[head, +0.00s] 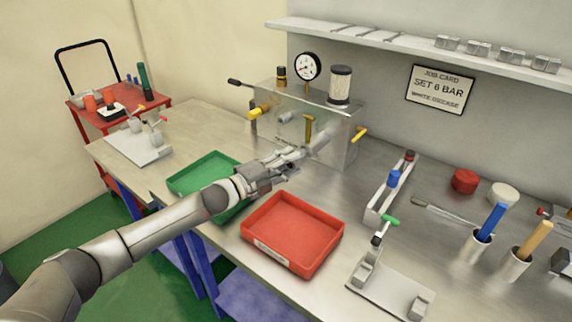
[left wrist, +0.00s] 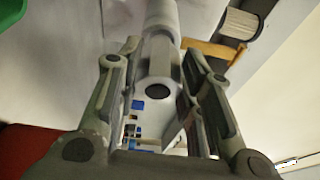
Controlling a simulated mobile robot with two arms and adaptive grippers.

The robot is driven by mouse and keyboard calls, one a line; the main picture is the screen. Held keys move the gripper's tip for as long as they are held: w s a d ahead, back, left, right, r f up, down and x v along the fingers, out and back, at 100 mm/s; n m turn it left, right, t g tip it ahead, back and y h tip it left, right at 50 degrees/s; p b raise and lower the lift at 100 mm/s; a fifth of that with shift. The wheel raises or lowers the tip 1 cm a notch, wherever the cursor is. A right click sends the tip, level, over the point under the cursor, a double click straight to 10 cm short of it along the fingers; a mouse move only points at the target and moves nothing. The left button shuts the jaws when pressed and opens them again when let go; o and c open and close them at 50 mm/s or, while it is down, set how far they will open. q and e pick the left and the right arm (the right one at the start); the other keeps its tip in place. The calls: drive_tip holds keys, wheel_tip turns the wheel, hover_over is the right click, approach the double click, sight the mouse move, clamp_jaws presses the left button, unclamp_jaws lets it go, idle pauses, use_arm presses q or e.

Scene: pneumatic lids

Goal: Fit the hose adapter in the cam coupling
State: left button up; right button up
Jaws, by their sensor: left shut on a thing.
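My left gripper (head: 291,160) reaches in over the bench in front of the metal box. In the left wrist view its two fingers (left wrist: 162,85) are shut on a grey round part, which I take to be the hose adapter (left wrist: 160,65); it points away from the gripper. In the head view a blurred grey tip (head: 319,141) shows beyond the fingers, close to the box front. A grey stub with yellow levers on the box looks like the cam coupling (head: 287,117). It appears apart from the fingers; whether the adapter touches anything there is unclear. My right gripper is not in view.
A clamp fixture (head: 392,292) stands front right.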

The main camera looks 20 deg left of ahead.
use_arm(q)
drive_tip(key=shift+a+b+x, duration=0.2)
drive_tip(key=shift+b+x, duration=0.1)
drive_tip(key=shift+x, duration=0.8)
drive_tip(key=o, duration=1.1)
drive_tip(key=shift+w, duration=0.15)
drive_tip(key=shift+p+v, duration=0.4)
drive_tip(key=shift+v, duration=0.75)
drive_tip(key=shift+p+v, duration=0.4)
drive_tip(key=shift+v, duration=2)
drive_tip(key=v, duration=1.2)
